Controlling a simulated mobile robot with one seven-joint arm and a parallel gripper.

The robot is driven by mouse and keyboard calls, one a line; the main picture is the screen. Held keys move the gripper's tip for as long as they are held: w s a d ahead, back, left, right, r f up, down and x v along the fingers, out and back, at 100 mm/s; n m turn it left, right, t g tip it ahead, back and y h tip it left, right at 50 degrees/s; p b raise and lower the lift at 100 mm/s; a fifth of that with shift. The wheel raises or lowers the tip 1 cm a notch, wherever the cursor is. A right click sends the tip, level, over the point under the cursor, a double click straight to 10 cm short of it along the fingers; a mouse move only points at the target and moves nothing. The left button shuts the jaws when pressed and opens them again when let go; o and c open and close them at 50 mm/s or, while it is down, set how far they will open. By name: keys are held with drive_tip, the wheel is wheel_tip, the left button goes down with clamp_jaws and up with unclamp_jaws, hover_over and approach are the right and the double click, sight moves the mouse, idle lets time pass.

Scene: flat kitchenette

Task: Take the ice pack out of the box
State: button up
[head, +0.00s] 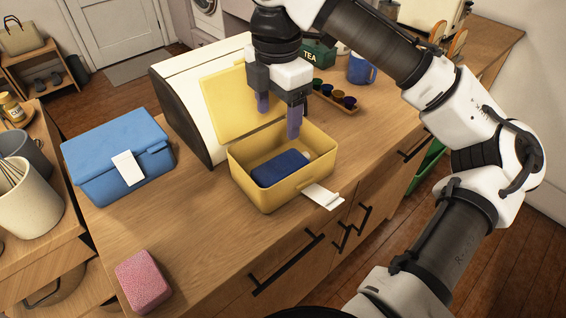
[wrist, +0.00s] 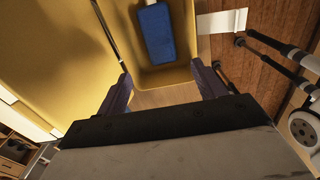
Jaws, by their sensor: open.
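A yellow box (head: 260,194) stands on the wooden counter with its lid (head: 230,108) raised at the back. A dark blue ice pack (head: 280,168) lies inside on the box floor. It also shows in the wrist view as a blue block (wrist: 157,33) in the box (wrist: 180,72). My gripper (head: 279,120) points down above the back part of the box, next to the raised lid. Its fingers are apart with nothing between them. In the wrist view, the fingers of my gripper (wrist: 163,88) stand apart near the box, and the ice pack lies beyond them.
A closed blue box (head: 95,175) stands to the left. A pink sponge-like block (head: 143,281) lies at the front left. A white bread bin (head: 180,110) is behind the yellow box. A tray of small cups (head: 335,98) and a blue mug (head: 362,69) stand behind right.

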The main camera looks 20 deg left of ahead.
drive_tip(key=f, duration=0.1)
hover_over(279, 167)
drive_tip(key=f, duration=0.7)
drive_tip(key=shift+s+d+f, duration=0.1)
drive_tip(key=shift+s, duration=0.1)
drive_tip(key=shift+w+f+p, duration=0.2)
drive_tip(key=shift+f+p, duration=0.45)
drive_tip(key=shift+f, duration=2.3)
drive_tip(key=c, duration=1)
